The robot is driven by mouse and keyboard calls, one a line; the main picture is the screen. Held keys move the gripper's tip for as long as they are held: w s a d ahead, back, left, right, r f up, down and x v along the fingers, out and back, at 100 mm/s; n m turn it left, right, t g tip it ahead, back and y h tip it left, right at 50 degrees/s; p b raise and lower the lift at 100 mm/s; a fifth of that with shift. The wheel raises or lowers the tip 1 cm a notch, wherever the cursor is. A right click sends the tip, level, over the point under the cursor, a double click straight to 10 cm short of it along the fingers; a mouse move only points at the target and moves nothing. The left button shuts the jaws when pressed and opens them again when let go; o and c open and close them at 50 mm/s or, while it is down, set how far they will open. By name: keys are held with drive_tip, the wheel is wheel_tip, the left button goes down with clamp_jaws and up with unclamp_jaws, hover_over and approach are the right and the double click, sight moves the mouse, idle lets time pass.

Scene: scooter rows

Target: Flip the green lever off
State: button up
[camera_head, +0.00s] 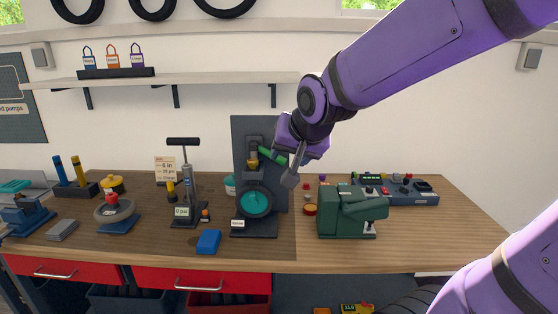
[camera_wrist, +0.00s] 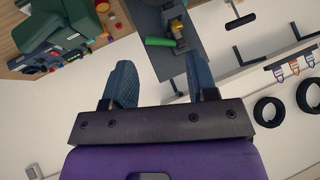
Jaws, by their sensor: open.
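The green lever (camera_head: 272,155) sticks out to the right from a brass-coloured fitting (camera_head: 253,162) on a dark grey upright stand (camera_head: 239,135), sloping slightly down to the right. In the wrist view the green lever (camera_wrist: 160,42) lies beyond my fingertips, beside the brass-coloured part (camera_wrist: 177,28). My gripper (camera_head: 290,179) is just right of the lever in the head view, and my wrist partly covers the space by the lever's tip. In the wrist view the two blue-grey fingers of my gripper (camera_wrist: 161,78) are apart with nothing between them. I see no contact with the lever.
A teal disc (camera_head: 255,203) sits low on the stand. A green machine (camera_head: 345,212) stands to the right on the workbench (camera_head: 455,228), with a blue control panel (camera_head: 410,192) behind. A black-handled pump (camera_head: 184,185) stands left. A shelf (camera_head: 200,79) runs above.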

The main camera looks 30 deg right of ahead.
drive_tip(key=w+d+f+m+t, duration=0.25)
drive_tip(key=w+f+m, duration=0.2)
drive_tip(key=w, duration=0.45)
drive_tip(key=m+t+h, duration=0.3)
drive_tip(key=m+t, duration=0.4)
drive_tip(key=m, duration=0.9)
approach(279, 160)
drive_tip(key=shift+g, duration=0.25)
drive_tip(key=x, duration=1)
drive_tip(key=shift+w+r, duration=0.25)
drive_tip(key=shift+w, duration=0.05)
clamp_jaws()
